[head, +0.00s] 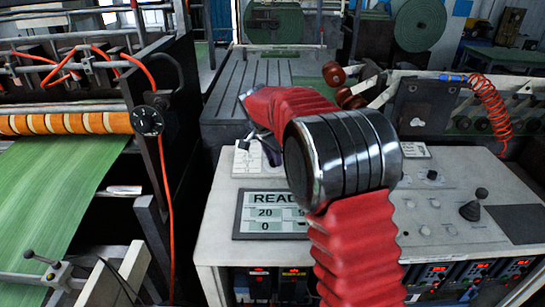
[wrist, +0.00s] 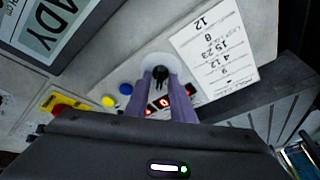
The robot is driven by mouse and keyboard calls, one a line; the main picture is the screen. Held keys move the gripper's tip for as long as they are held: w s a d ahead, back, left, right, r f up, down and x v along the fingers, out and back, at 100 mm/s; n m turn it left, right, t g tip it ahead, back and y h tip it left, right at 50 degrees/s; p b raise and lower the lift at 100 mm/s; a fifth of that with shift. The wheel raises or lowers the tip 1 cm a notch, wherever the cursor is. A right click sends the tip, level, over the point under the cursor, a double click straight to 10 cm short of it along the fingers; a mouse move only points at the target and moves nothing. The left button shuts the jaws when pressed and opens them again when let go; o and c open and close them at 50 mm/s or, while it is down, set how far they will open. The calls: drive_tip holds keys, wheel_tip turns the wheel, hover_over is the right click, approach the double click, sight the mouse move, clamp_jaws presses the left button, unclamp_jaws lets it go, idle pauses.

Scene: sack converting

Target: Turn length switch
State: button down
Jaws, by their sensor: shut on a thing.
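The length switch (wrist: 160,73) is a small black knob on a round pale plate, seen in the wrist view. My gripper (wrist: 160,86) reaches it with two purple-grey fingers, one on each side, and is shut on it. The fingers hide parts of the plate and of a red-lit number display (wrist: 165,103) between them. In the head view my red-sleeved arm reaches over the console to its far left corner, and the arm hides most of the gripper there.
A white card with printed numbers (wrist: 215,48) lies beside the knob. Blue (wrist: 125,88) and yellow (wrist: 109,101) buttons sit close to the left finger. In the head view, the READY screen (head: 270,215) and a black joystick (head: 474,206) are on the console. A machine with green sheet (head: 60,190) stands left.

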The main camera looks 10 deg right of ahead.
drive_tip(key=shift+a+n, duration=0.1)
drive_tip(key=shift+n, duration=0.5)
drive_tip(key=shift+r+n, duration=0.1)
drive_tip(key=shift+n, duration=0.5)
drive_tip(key=n+t+y, duration=0.1)
drive_tip(key=n, duration=0.2)
drive_tip(key=shift+n, duration=0.4)
drive_tip(key=shift+n+y, duration=0.8)
drive_tip(key=shift+n, duration=2.1)
drive_tip(key=c, duration=1.9)
unclamp_jaws()
drive_tip(key=shift+o, duration=0.2)
